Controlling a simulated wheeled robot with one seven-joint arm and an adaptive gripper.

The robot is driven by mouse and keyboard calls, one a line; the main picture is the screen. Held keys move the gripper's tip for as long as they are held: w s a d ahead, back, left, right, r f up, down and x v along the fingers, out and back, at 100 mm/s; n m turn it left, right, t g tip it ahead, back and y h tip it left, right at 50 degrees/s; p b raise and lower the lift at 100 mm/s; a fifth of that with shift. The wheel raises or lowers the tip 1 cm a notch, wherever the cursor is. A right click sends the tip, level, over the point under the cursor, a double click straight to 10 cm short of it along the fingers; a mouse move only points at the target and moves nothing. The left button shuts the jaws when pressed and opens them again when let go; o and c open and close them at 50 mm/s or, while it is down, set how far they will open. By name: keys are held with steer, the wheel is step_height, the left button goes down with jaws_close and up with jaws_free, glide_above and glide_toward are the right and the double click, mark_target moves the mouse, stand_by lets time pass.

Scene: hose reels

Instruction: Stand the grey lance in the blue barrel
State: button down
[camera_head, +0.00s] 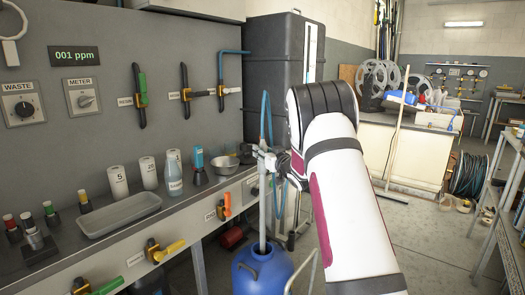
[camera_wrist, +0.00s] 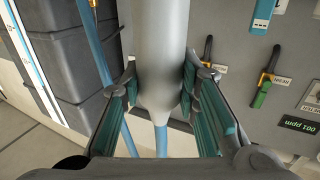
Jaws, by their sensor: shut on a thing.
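The grey lance (camera_head: 262,205) is upright, with a blue hose (camera_head: 266,110) at its top end. Its lower end meets the top opening of the blue barrel (camera_head: 262,275); how deep it reaches is hidden. My gripper (camera_head: 271,160) is at the lance's upper part, partly covered by my white arm. In the wrist view my gripper (camera_wrist: 157,98) has a finger on each side of the lance (camera_wrist: 158,50), shut on it. The blue hose also shows there below the lance end (camera_wrist: 161,140).
A grey bench (camera_head: 185,215) with bottles, a tray (camera_head: 120,214) and a metal bowl (camera_head: 225,164) runs along the left. A dark tall cabinet (camera_head: 275,60) stands behind the barrel. Open floor (camera_head: 425,235) lies to the right, before a shelf rack (camera_head: 500,190).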

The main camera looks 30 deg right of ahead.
steer(key=b, duration=1.7)
glide_above(264, 224)
steer(key=w, duration=0.1)
steer(key=shift+f, duration=15.4)
steer(key=c, duration=1.2)
jaws_free()
steer(key=shift+o, duration=0.2)
steer(key=shift+f, duration=0.15)
steer(key=s, duration=1.2)
steer(key=shift+a, duration=0.35)
